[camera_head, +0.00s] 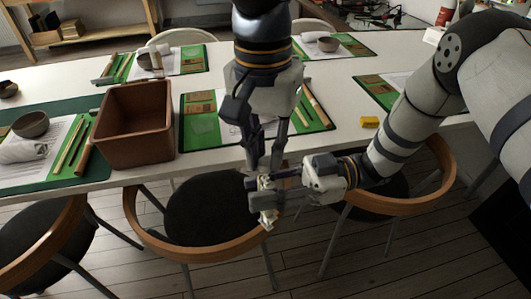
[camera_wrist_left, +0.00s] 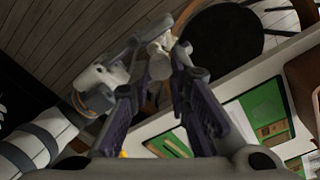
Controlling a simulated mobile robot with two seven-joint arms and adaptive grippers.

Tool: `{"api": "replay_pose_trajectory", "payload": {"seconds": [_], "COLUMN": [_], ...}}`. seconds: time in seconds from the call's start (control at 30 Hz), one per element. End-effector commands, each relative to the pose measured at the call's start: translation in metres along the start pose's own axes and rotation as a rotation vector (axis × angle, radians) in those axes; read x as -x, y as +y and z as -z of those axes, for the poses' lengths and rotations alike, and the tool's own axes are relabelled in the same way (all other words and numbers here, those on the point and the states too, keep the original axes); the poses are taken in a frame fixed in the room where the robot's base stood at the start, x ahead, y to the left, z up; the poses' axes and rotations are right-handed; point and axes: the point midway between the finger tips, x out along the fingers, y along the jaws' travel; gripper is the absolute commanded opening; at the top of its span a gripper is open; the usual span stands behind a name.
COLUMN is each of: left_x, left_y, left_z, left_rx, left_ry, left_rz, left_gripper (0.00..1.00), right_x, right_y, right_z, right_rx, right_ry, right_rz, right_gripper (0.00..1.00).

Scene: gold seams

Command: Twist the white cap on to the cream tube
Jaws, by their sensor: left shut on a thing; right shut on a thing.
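The cream tube (camera_head: 267,214) is held in the air in front of the table's near edge, its lower end sticking out below my grippers. My right gripper (camera_head: 266,193) comes in from the right and is shut on the tube. My left gripper (camera_head: 264,178) points down from above and is shut on a small pale piece at the tube's top, which looks like the white cap (camera_head: 265,182). The left wrist view shows a pale piece (camera_wrist_left: 160,46) between the left fingertips. The fingers hide where cap and tube meet, so I cannot tell how the cap sits.
Chairs with wooden rims (camera_head: 205,254) stand under and below my grippers.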

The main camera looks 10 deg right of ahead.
Motion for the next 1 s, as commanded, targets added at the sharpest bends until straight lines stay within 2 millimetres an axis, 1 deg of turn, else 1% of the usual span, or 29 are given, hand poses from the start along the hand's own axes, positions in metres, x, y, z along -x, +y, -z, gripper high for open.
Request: {"api": "replay_pose_trajectory", "payload": {"seconds": [0.4, 1.0], "left_x": [-0.018, -0.021], "left_y": [0.000, 0.000], "left_z": [0.000, 0.000], "left_rx": [0.002, 0.002], "left_ry": [0.001, 0.000], "left_rz": [0.000, 0.000], "left_gripper": [0.10, 0.10], "right_x": [0.000, 0.000], "right_y": [0.000, 0.000], "right_z": [0.000, 0.000], "right_rx": [0.000, 0.000], "right_ry": [0.000, 0.000], "right_rz": [0.000, 0.000], "right_gripper": [0.00, 0.00]}}
